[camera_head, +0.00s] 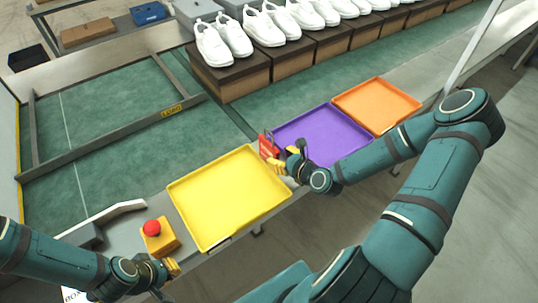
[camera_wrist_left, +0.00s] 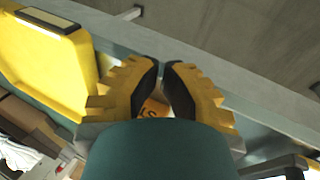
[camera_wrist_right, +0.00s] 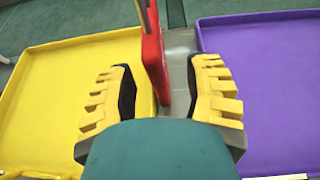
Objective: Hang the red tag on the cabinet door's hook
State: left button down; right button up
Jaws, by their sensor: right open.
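The red tag (camera_head: 267,148) stands upright at the gap between the yellow tray and the purple tray, with a thin dark part at its top. In the right wrist view the red tag (camera_wrist_right: 155,62) shows edge-on between the finger pads, with space beside it. My right gripper (camera_head: 279,163) is open close to the tag. My left gripper (camera_head: 174,268) is low at the left, near the red-button box; its fingertips (camera_wrist_left: 161,64) are nearly together. An orange surface with letters (camera_wrist_left: 153,108) shows between its fingers; I cannot tell whether it is touched. I see no cabinet door or hook.
The yellow tray (camera_head: 205,183), purple tray (camera_head: 322,137) and orange tray (camera_head: 377,104) line the belt's near edge. A yellow box with a red button (camera_head: 152,228) stands left of the yellow tray. White shoes (camera_head: 226,40) stand on boxes behind. The green belt (camera_head: 110,115) has free room.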

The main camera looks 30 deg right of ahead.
aim_at(271, 151)
jog(key=shift+a+r+b+x, duration=0.1)
jog(key=shift+r+b+x, duration=0.1)
jog(key=shift+x, duration=1)
jog(key=shift+a+r+b+x, duration=0.1)
jog(key=shift+a+b+x, duration=0.05)
jog(key=shift+x, duration=1.05)
jog(key=shift+o, duration=0.2)
jog(key=shift+w, duration=0.1)
grip_shut()
